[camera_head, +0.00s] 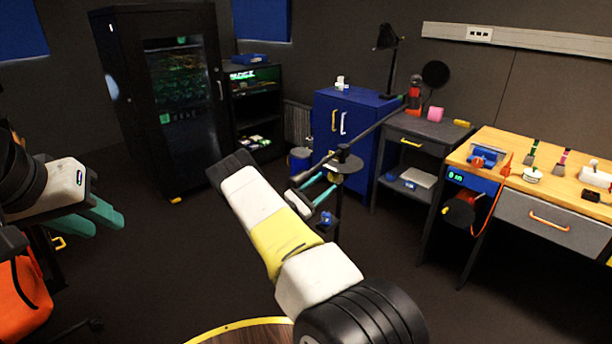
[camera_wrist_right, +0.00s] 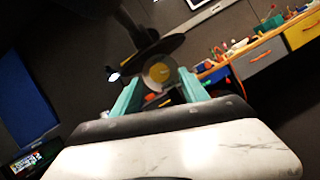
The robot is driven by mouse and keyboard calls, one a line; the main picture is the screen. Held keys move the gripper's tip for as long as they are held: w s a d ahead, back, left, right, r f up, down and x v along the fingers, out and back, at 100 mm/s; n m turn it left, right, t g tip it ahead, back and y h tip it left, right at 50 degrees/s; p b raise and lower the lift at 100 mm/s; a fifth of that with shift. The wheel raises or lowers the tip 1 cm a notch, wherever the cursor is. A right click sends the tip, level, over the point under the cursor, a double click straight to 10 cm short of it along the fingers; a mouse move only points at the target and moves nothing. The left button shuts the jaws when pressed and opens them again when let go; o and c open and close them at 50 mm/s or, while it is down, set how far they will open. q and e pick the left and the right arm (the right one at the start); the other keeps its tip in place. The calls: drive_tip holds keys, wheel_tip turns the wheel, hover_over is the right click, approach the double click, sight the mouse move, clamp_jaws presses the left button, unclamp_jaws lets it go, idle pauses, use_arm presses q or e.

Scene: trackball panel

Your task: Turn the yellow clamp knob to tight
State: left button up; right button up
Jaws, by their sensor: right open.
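The clamp knob appears to be the round grey disc with a yellow middle (camera_wrist_right: 160,72) in the right wrist view. It sits below a dark round plate and between my right fingertips, beyond them; contact cannot be told. In the head view I cannot make out the knob. My right gripper (camera_head: 329,188) is open, its teal fingers beside the dark stand under the round plate (camera_head: 343,162). The fingers also show in the right wrist view (camera_wrist_right: 158,88). My left gripper (camera_head: 106,227) hangs at the far left, empty, its teal fingers apart.
A long dark boom (camera_head: 364,133) runs up right from the stand. A blue cabinet (camera_head: 350,125), a grey side table (camera_head: 428,128) and a wooden workbench (camera_head: 513,183) with tools stand behind and right. An orange chair (camera_head: 22,300) is at lower left. Open floor lies between.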

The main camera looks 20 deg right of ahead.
drive_tip(key=shift+x, duration=1.05)
drive_tip(key=shift+c, duration=0.4)
clamp_jaws()
